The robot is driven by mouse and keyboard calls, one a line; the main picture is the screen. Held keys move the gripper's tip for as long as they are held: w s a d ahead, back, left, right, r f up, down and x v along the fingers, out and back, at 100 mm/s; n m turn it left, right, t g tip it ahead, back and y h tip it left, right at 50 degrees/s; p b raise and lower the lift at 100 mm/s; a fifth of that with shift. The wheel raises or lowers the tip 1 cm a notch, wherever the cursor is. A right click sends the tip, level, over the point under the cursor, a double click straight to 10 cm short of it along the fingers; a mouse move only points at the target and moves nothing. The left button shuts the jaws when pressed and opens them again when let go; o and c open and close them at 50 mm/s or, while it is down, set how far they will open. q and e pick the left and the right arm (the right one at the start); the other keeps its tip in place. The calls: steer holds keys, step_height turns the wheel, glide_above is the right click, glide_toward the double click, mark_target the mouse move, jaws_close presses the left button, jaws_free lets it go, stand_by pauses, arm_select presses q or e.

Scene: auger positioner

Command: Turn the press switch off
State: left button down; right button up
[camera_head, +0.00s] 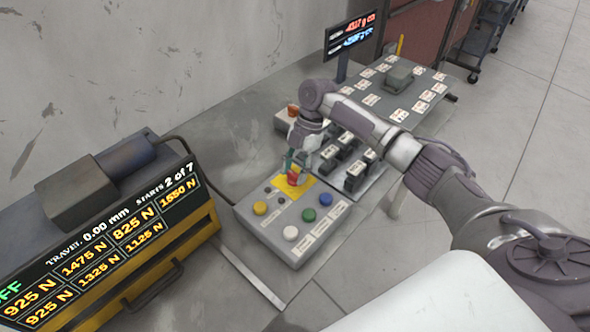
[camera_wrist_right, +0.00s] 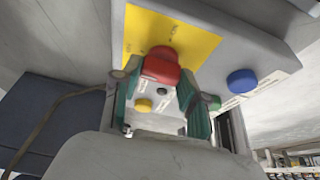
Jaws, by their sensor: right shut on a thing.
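The press switch is a red knob (camera_head: 294,175) on a yellow plate (camera_head: 283,189) at the far end of the grey control box (camera_head: 270,232). My right gripper (camera_head: 298,163) reaches down to it from above and is shut on it. In the right wrist view the red knob (camera_wrist_right: 160,66) sits between the green finger pads of the right gripper (camera_wrist_right: 157,85), with the yellow plate (camera_wrist_right: 185,40) behind it. The lettering on the plate is too small to read. My left gripper is not in view.
The box also bears yellow (camera_head: 260,208), green (camera_head: 309,214), blue (camera_head: 325,199) and white (camera_head: 291,233) buttons. A display machine (camera_head: 130,225) at left shows "FF", cut off by the frame, and travel 0.00 mm. Dark blocks (camera_head: 355,175) and a card-covered table (camera_head: 420,95) stand beyond.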

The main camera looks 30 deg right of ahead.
steer(key=o, duration=1.1)
steer(key=shift+o, duration=0.2)
steer(key=shift+d+r, duration=0.1)
steer(key=shift+r, duration=0.15)
steer(key=v, duration=1.1)
steer(key=shift+r, duration=0.25)
steer(key=shift+d, duration=0.1)
